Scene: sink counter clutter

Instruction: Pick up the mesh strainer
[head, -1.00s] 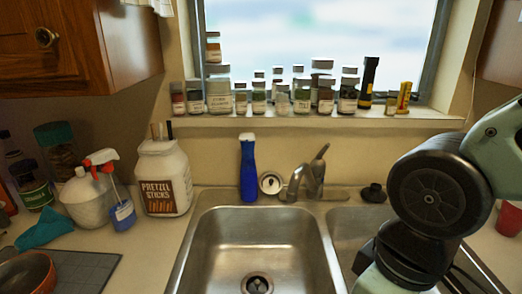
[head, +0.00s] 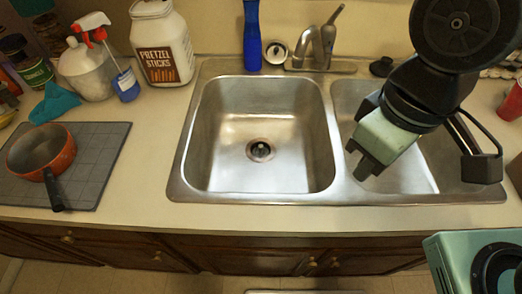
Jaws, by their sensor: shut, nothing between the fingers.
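A small round silvery piece with a dark centre (head: 276,51) stands behind the left basin, left of the faucet; it may be the mesh strainer, but it is too small to be sure. My gripper (head: 360,161) is over the sink's right basin, pointing down and left. Its dark fingers are shut and empty, well apart from the round piece, which lies farther back and to the left. My arm hides part of the right basin.
The steel double sink (head: 180,175) has an empty left basin. The faucet (head: 322,45) and a blue bottle (head: 252,38) flank the round piece. A pretzel jar (head: 162,48), spray bottle (head: 122,78) and orange pan (head: 42,150) stand left. A red cup (head: 511,102) is far right.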

